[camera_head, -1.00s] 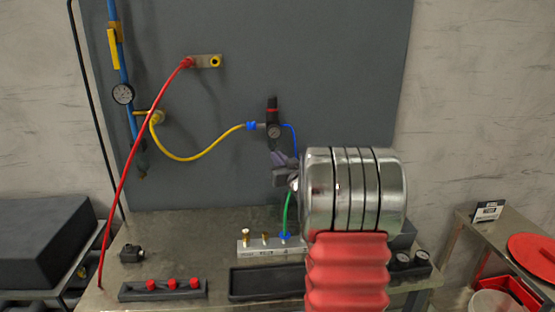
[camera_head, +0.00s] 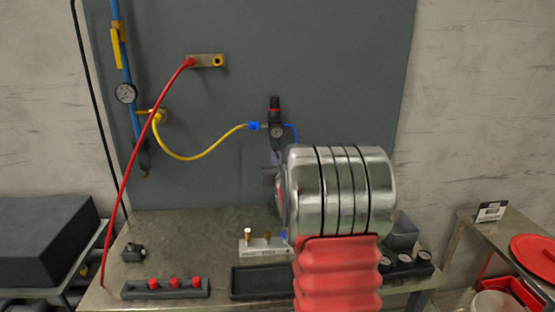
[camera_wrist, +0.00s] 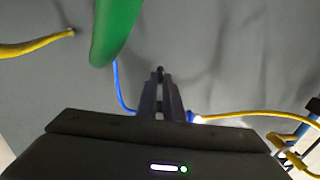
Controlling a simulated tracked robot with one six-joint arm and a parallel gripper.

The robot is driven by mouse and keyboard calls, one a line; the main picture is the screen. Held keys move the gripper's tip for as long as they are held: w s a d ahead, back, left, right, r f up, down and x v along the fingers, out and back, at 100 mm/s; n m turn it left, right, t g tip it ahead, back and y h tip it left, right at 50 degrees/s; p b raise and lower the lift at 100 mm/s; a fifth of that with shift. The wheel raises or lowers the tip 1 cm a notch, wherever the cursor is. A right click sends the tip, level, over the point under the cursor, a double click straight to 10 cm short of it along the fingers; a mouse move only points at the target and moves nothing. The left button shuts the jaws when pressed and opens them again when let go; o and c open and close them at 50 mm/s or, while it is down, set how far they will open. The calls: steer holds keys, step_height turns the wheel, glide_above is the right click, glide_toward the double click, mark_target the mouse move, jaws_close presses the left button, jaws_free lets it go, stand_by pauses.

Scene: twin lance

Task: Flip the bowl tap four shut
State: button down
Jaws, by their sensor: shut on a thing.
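The black filter unit with a red band (camera_head: 275,112) and a round gauge is mounted on the grey panel, with yellow and blue hoses at its sides. My gripper (camera_head: 271,172) is just below it, in front of the panel. In the wrist view the dark fingers of my gripper (camera_wrist: 160,76) stand close together, shut on a small dark part between the tips. It seems to be the bowl tap, but its shape and lever position are mostly hidden by the fingers. A blue fitting (camera_wrist: 196,118) is right beside the fingers.
A thick green hose (camera_wrist: 115,30) hangs close to the fingers in the wrist view. A yellow hose (camera_head: 190,159) and a red hose (camera_head: 130,160) cross the panel at left. A metal block with brass fittings (camera_head: 262,248) and black trays (camera_head: 165,290) lie on the bench below.

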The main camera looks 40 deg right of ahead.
steer(key=shift+w+a+r+m+h, duration=0.2)
steer(key=shift+a+m+h, duration=0.1)
steer(key=shift+h, duration=0.1)
steer(key=c, duration=1.9)
jaws_free()
steer(key=shift+d+f, duration=0.1)
steer(key=shift+f, duration=0.05)
steer(key=shift+s, duration=0.1)
steer(key=v, duration=1.3)
steer(key=shift+s+a, duration=0.25)
steer(key=shift+a, duration=0.1)
steer(key=shift+a, duration=0.1)
